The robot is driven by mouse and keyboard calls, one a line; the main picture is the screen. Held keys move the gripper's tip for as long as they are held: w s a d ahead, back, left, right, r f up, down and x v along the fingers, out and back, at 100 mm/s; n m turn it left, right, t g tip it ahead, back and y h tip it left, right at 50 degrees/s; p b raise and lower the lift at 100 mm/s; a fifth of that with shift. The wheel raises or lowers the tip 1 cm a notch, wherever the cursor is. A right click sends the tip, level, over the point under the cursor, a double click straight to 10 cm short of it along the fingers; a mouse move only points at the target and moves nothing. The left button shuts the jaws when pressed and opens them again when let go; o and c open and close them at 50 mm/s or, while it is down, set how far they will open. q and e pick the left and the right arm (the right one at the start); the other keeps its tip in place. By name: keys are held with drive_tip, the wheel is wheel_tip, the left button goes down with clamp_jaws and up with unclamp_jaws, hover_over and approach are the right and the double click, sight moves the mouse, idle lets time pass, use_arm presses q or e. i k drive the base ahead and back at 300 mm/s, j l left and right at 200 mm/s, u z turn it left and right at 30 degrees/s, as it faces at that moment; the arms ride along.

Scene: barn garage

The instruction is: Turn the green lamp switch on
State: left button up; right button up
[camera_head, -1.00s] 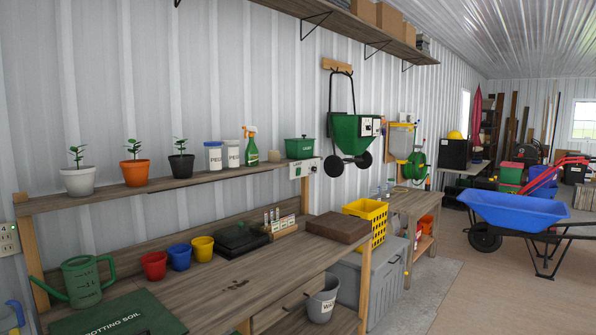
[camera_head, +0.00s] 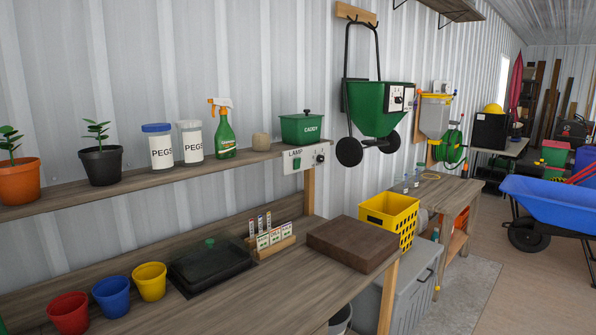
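The green lamp switch (camera_head: 297,163) is a small green rocker on a pale panel marked LAMP (camera_head: 307,159). The panel is fixed to the front edge of the wooden shelf (camera_head: 225,166), near its right end and below the green caddy. A dark round knob (camera_head: 320,158) sits to the right of the switch on the same panel. I cannot tell from here whether the switch is on or off. Neither of my grippers shows in the head view.
On the shelf stand a green caddy (camera_head: 302,128), a spray bottle (camera_head: 224,135), peg jars (camera_head: 158,147) and potted plants. The workbench (camera_head: 225,290) below holds coloured pots, a black tray (camera_head: 211,262), seed packets and a brown block (camera_head: 352,243). A yellow crate (camera_head: 388,216) stands beyond.

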sight(297, 161)
drive_tip(key=i+l, duration=1)
drive_tip(key=l, duration=0.2)
drive_tip(key=i+l+u, duration=0.1)
drive_tip(key=i+l, duration=0.9)
drive_tip(key=l, duration=0.2)
drive_tip(key=i+l+u, duration=0.1)
drive_tip(key=i+l, duration=0.4)
drive_tip(key=l, duration=0.15)
